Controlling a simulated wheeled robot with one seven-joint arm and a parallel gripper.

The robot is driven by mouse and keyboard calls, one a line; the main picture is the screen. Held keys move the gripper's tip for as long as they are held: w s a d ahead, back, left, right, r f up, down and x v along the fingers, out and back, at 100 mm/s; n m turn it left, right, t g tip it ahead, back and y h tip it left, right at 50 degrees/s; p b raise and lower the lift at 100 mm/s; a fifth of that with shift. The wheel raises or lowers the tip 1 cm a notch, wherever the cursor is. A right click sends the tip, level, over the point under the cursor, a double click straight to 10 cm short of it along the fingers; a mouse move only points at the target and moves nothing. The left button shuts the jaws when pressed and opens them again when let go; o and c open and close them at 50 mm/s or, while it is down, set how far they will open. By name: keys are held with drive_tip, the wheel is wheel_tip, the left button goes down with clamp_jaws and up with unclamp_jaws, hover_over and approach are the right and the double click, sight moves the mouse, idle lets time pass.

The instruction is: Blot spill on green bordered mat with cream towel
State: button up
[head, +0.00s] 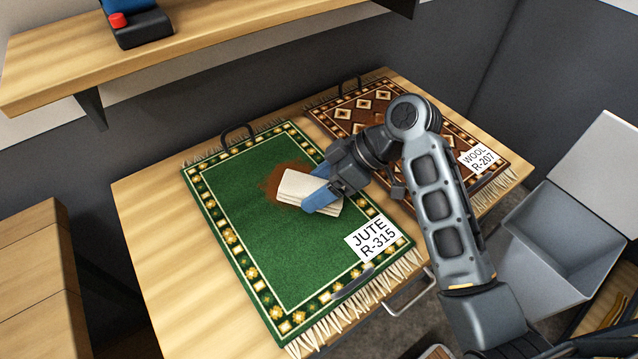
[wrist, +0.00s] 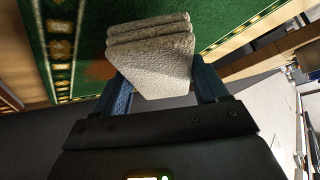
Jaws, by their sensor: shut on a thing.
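The green bordered mat (head: 264,240) lies on the wooden table with a label reading JUTE R-315. A reddish-brown spill (head: 284,178) shows on its upper right part, partly covered from view by the towel. The folded cream towel (head: 306,190) is held between the blue fingers of my gripper (head: 322,195), over the lower right edge of the spill. In the wrist view the towel (wrist: 152,55) sits between both fingers (wrist: 160,88), with the green mat (wrist: 110,20) behind it. I cannot tell whether the towel touches the mat.
A brown patterned mat (head: 345,110) labelled WOOL R-207 lies to the right on the same table (head: 150,225). A grey open bin (head: 565,240) stands at the right. A wooden shelf (head: 220,35) hangs above, holding a dark blue device with a red knob (head: 118,20).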

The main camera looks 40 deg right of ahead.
drive_tip(key=shift+f, duration=0.8)
idle(1.9)
wheel_tip(320, 180, up, 7)
drive_tip(key=p, duration=0.6)
drive_tip(key=shift+r, duration=0.2)
drive_tip(key=shift+f, duration=0.1)
drive_tip(key=shift+a, duration=0.1)
drive_tip(key=w+a+r+t+h+p, duration=0.2)
drive_tip(key=w+a+t, duration=0.1)
drive_tip(key=w+a, duration=0.4)
drive_tip(key=f, duration=0.2)
drive_tip(key=f+b, duration=0.1)
drive_tip(key=f, duration=0.1)
drive_tip(key=a+f, duration=0.1)
drive_tip(key=f, duration=0.1)
drive_tip(key=shift+s+f, duration=0.15)
drive_tip(key=shift+s, duration=0.15)
drive_tip(key=shift+f+b, duration=0.75)
drive_tip(key=shift+b, duration=0.1)
drive_tip(key=shift+f+b, duration=0.45)
drive_tip(key=shift+f, duration=0.25)
idle(0.7)
